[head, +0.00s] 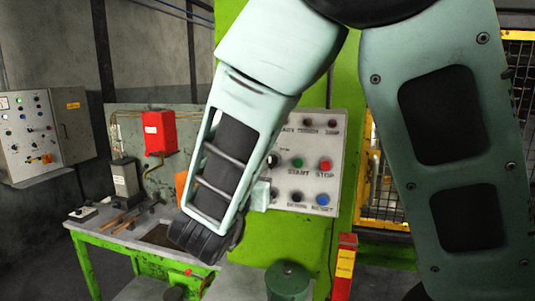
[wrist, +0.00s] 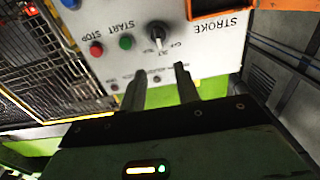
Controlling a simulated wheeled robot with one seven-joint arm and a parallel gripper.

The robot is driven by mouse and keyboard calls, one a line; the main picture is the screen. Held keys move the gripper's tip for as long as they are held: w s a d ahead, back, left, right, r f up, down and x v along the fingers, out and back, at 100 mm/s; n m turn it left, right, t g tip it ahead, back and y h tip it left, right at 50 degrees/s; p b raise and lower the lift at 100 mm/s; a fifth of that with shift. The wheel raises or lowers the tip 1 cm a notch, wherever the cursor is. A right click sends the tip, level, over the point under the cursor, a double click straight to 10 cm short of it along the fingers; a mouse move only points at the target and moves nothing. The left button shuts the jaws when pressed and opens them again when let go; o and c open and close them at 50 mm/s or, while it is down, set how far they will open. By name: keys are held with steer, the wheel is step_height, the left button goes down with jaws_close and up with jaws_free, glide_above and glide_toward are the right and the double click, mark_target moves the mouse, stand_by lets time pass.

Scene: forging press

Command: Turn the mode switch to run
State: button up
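A black rotary knob (wrist: 157,33), which looks like the mode switch, sits on the pale control panel (wrist: 205,55) in the wrist view, where the panel appears upside down. Its small labels and pointer are too blurred to read surely. In the head view the knob (head: 272,160) shows just right of my forearm, on the panel (head: 309,142). My gripper (wrist: 160,71) is open and empty. Its two fingers point at the panel, with their tips below the knob in the picture and apart from it. In the head view my arm mostly hides the gripper.
A green START button (wrist: 126,42) and a red STOP button (wrist: 96,48) lie left of the knob in the wrist view. A STROKE label (wrist: 221,23) is to its right. A blue button (head: 323,199) is lower on the panel. A yellow-framed mesh guard (head: 390,200) stands to the right.

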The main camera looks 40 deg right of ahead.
steer(key=p+x, duration=0.3)
steer(key=x, duration=0.8)
steer(key=shift+w+d, duration=0.2)
steer(key=c, duration=0.6)
